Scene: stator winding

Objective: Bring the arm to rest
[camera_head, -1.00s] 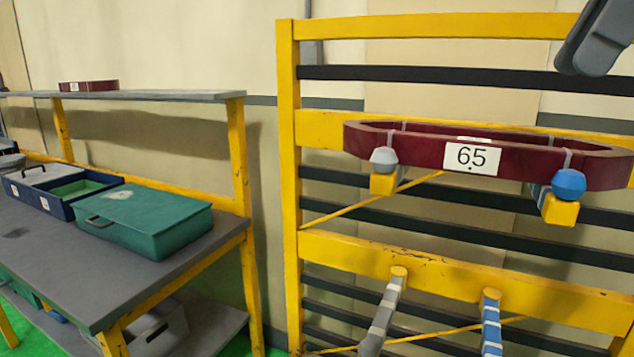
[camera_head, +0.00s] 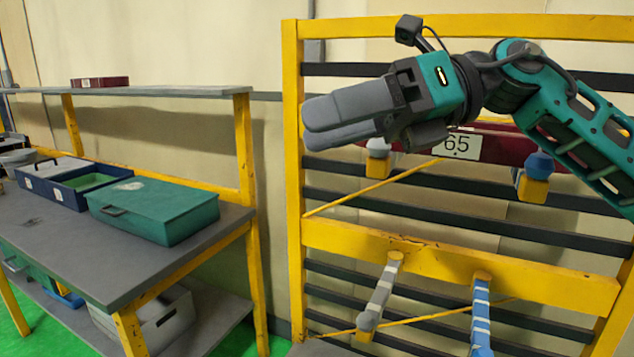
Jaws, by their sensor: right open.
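My right gripper (camera_head: 306,126) reaches in from the right with its teal arm, in front of the yellow rack. Its grey fingers point left and hold nothing visible. They look close together from this side. The dark red stator ring (camera_head: 503,147) with the label 65 rests on the two upper pegs of the rack, behind my right arm. Much of the ring is hidden by the gripper and arm. My left gripper is not in view.
The yellow rack (camera_head: 292,190) has two empty lower pegs (camera_head: 377,295). To the left stands a workbench (camera_head: 130,262) with a teal case (camera_head: 165,212) and a blue tray (camera_head: 70,195). A small red part (camera_head: 100,82) lies on its upper shelf (camera_head: 190,92).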

